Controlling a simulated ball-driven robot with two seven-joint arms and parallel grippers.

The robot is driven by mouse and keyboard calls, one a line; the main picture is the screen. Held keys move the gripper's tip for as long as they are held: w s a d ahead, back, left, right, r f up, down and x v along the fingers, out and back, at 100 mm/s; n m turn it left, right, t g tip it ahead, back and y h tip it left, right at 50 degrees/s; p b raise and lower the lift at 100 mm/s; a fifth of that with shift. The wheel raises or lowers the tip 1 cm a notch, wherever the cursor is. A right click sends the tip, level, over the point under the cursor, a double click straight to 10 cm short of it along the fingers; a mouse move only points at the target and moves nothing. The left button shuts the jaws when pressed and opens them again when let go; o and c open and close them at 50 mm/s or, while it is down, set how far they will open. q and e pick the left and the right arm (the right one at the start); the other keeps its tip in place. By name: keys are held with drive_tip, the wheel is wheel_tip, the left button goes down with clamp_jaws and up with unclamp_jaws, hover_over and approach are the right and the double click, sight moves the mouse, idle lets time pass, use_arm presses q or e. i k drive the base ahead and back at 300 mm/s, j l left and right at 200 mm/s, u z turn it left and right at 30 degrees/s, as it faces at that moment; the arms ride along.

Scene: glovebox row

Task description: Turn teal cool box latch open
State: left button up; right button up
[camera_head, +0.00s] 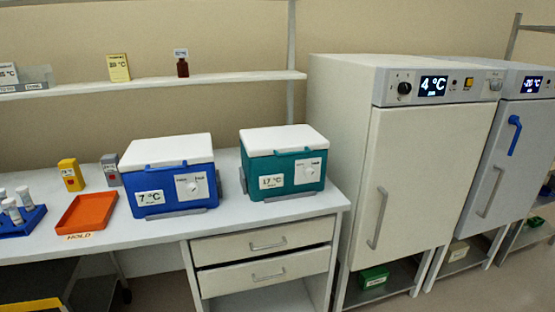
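The teal cool box (296,176) stands on the right part of the white bench, with its white lid (283,139) down. Its front carries a "17 °C" label and a white latch plate with a small knob (309,171). The knob is too small to tell which way it is turned. A blue cool box (172,190) with a "7 °C" label stands to its left, lid down, with a similar knob. Neither of my grippers is in view.
An orange tray (87,214) marked "HOLD", a blue tube rack (22,217) and two small boxes stand at the left of the bench (130,235). Drawers (265,260) are below. A fridge reading 4 °C (415,165) stands right of the bench. A shelf (220,79) runs above.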

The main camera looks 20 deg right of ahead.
sight(309, 172)
drive_tip(key=i+l, duration=0.15)
drive_tip(key=l, duration=0.2)
drive_tip(key=i+l, duration=0.15)
drive_tip(key=l, duration=0.2)
drive_tip(key=i+l, duration=0.2)
drive_tip(key=l, duration=0.15)
drive_tip(key=i+l, duration=0.15)
drive_tip(key=l, duration=0.2)
